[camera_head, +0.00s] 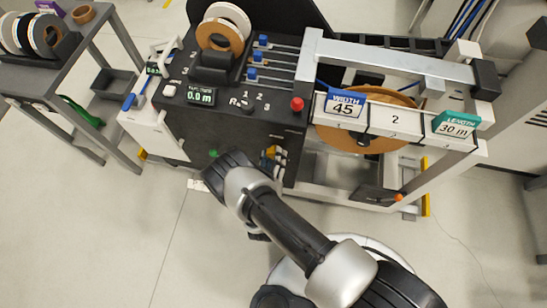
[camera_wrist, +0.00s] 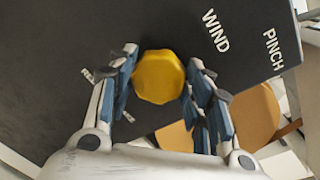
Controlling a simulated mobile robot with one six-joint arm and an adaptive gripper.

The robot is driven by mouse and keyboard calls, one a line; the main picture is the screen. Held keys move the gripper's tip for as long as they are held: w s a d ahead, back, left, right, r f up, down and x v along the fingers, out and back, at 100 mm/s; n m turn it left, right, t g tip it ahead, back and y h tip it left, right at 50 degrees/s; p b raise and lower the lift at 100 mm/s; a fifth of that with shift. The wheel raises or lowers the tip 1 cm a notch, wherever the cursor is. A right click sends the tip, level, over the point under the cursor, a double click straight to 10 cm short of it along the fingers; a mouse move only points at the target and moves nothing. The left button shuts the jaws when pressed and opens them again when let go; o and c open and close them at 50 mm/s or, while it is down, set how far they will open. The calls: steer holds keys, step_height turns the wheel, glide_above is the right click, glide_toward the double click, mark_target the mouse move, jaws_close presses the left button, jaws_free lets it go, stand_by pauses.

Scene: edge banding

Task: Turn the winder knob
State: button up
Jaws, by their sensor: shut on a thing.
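The winder knob (camera_wrist: 158,77) is a yellow, scalloped knob on the dark panel beside the white word WIND in the wrist view. The knob's face is in plain view between the fingers. In the head view my arm reaches to the front of the black machine (camera_head: 225,118), and the fingers are small there, with a bit of yellow showing near them.
The word PINCH is on the panel right of WIND. An orange-brown reel (camera_head: 352,136) sits behind signs reading WIDTH 45 (camera_head: 343,104), 2 and LENGTH 30 m (camera_head: 453,126). A display (camera_head: 201,96) reads 0.0 m. A red knob (camera_head: 297,104) stands on top.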

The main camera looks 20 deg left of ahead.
steer(key=shift+n, duration=0.3)
steer(key=o, duration=1.1)
steer(key=shift+c, duration=0.2)
steer(key=shift+s, duration=0.1)
steer(key=s+d, duration=0.2)
steer(key=s, duration=0.9)
steer(key=shift+s+d+r, duration=0.15)
steer(key=shift+s+r, duration=0.1)
steer(key=shift+s, duration=0.05)
